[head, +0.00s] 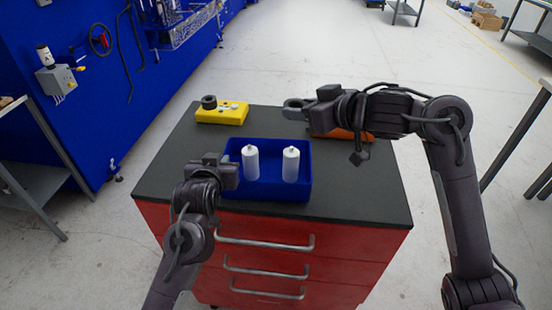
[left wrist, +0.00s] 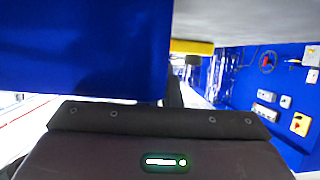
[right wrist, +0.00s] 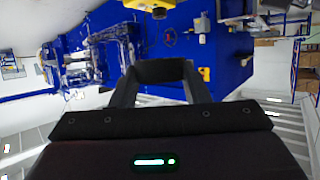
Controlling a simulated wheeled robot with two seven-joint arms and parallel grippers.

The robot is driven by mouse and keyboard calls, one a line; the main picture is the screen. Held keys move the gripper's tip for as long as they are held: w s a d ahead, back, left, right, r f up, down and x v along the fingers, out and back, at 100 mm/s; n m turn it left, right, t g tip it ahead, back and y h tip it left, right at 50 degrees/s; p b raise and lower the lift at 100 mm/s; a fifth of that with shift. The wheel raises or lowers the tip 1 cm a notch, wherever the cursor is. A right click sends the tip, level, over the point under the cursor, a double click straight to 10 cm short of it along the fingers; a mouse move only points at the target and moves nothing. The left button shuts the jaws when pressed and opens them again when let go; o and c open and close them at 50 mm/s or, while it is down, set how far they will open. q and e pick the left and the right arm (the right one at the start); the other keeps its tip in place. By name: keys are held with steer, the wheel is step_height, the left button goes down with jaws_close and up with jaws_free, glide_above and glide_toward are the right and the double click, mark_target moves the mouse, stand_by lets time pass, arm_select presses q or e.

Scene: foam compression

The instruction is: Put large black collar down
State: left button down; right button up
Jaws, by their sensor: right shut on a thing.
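My right gripper (head: 303,107) is shut on a dark collar (head: 292,106), held over the back of the table, right of the yellow block (head: 232,115). In the right wrist view the collar (right wrist: 160,71) spans the two fingertips. A black ring (head: 209,101) sits on the left end of the yellow block. My left gripper (head: 228,172) is at the left wall of the blue tray (head: 268,195). In the left wrist view one dark finger (left wrist: 172,90) shows beside the blue wall; the other is hidden, so its opening is unclear.
Two white bottles (head: 251,162) stand in the tray. An orange block (head: 352,134) lies partly hidden under my right arm. The dark tabletop (head: 350,195) is clear at the front right. Red drawers (head: 300,245) are below.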

step_height(320, 180, down, 8)
steer(key=shift+f, duration=0.15)
steer(key=shift+f, duration=0.1)
steer(key=shift+f, duration=0.5)
steer(key=o, duration=1)
steer(key=v, duration=0.8)
steer(key=r+v, duration=0.1)
steer(key=v, duration=0.3)
steer(key=shift+r, duration=0.1)
